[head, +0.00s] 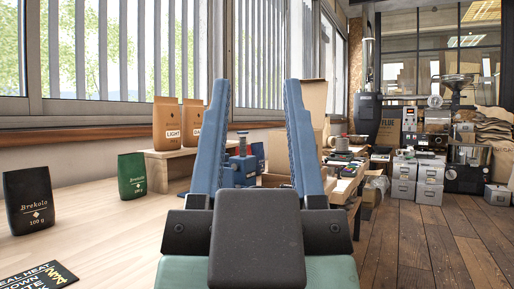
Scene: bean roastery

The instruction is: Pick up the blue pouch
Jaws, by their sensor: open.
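My gripper (255,88) is in the middle of the head view, its two blue fingers pointing up and spread apart. It is open with nothing between the fingers. No pouch can be clearly made out as blue. A blue shape (240,171) with a grey knob on top shows between the fingers, farther back on the wooden table; it looks like a tool or device. A smaller dark blue patch beside it is too small to tell. My gripper hides part of the table.
A black pouch (29,201) and a green pouch (132,174) stand on the pale wooden table (95,225) at left. Brown bags (166,124) stand on a wooden riser (160,164). A printed black card (38,276) lies at front left. Wooden floor (430,255) is open at right.

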